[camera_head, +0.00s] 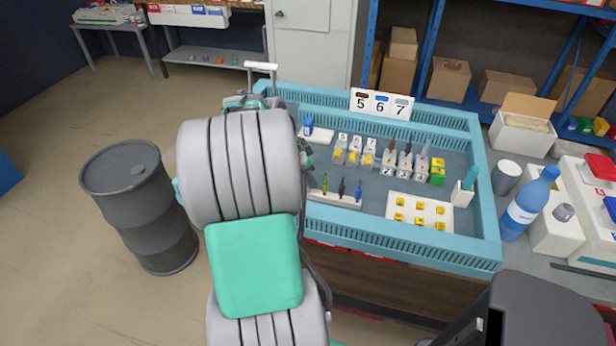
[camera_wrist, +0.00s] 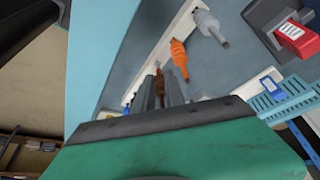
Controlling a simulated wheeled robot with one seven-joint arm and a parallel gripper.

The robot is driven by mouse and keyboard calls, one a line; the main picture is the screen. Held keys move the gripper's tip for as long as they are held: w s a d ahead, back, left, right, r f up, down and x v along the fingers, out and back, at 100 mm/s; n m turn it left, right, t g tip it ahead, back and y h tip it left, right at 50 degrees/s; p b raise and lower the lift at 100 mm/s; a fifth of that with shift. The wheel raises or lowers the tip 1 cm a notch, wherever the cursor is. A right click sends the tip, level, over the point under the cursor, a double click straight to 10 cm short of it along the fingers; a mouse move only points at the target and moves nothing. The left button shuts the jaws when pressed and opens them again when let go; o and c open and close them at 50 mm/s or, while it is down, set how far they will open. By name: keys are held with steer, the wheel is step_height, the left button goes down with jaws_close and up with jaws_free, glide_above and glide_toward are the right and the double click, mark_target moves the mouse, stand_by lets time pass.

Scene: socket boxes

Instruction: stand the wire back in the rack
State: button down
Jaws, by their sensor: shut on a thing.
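In the wrist view my gripper (camera_wrist: 160,92) is shut on a reddish-brown wire (camera_wrist: 158,74), of which only a small part shows between the fingertips. The wire is close to a long white rack (camera_wrist: 183,25); I cannot tell whether it is seated in it. An orange-ended wire (camera_wrist: 179,52) and a grey-ended wire (camera_wrist: 210,24) stand in this rack. In the head view the white rack (camera_head: 335,199) holds a green wire (camera_head: 325,183), a black wire (camera_head: 341,187) and a blue wire (camera_head: 358,190). My arm hides its left end and my gripper there.
The blue tray (camera_head: 420,248) surrounds the work area. Inside it are numbered socket boxes (camera_head: 391,160) and a white plate of yellow pieces (camera_head: 419,211). A bottle (camera_head: 531,203) stands outside at right.

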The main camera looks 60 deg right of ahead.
steer(key=shift+f+b, duration=0.85)
steer(key=shift+f, duration=0.1)
stand_by(0.3)
steer(key=c, duration=1.3)
jaws_free()
steer(key=shift+o, duration=0.2)
steer(key=o, duration=0.3)
steer(key=shift+o, duration=0.2)
steer(key=shift+r, duration=0.1)
step_height(320, 180, up, 7)
steer(key=p, duration=0.5)
steer(key=shift+r, duration=0.2)
steer(key=shift+r, duration=0.1)
